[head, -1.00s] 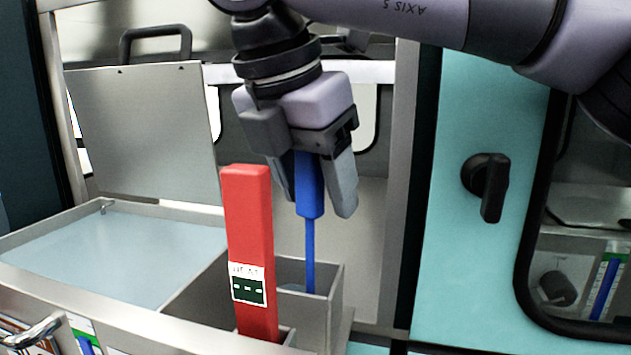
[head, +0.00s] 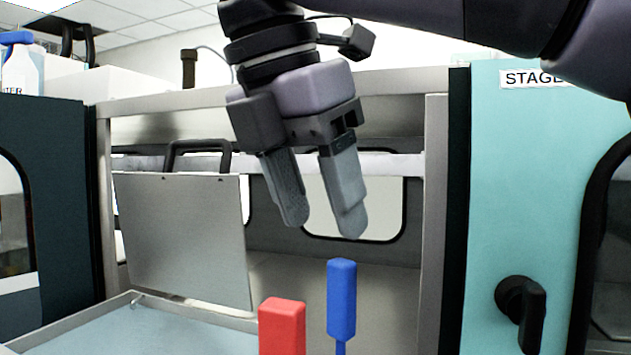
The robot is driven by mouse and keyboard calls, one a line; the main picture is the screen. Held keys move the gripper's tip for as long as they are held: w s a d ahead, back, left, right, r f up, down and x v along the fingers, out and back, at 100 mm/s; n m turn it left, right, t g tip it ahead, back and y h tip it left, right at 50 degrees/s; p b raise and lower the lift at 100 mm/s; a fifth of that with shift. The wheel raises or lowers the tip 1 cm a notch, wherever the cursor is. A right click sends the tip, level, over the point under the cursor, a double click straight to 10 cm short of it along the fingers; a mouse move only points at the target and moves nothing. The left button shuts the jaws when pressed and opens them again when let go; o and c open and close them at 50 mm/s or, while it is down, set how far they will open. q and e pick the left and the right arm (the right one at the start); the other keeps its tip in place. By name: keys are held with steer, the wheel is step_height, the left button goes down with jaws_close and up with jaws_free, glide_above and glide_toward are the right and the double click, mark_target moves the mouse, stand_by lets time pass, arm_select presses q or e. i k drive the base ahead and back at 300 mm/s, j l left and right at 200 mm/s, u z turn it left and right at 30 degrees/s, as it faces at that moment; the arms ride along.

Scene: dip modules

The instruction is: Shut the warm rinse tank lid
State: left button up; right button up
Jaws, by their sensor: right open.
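The tank lid (head: 185,235) is a grey metal panel with a dark handle (head: 198,152) along its top. It stands raised, nearly upright, at the back of the tank (head: 150,335), whose pale blue liquid shows at the lower left. My right gripper (head: 322,228) is open and empty, to the right of the lid and above a blue handle. My left gripper is not in view.
A blue-handled tool (head: 341,298) stands upright below my right gripper, beside a red block (head: 282,325). A teal cabinet door with a black knob (head: 522,305) is at right. A metal frame post (head: 432,200) stands between.

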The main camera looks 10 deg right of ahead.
mark_target(183, 234)
steer(key=k, duration=1)
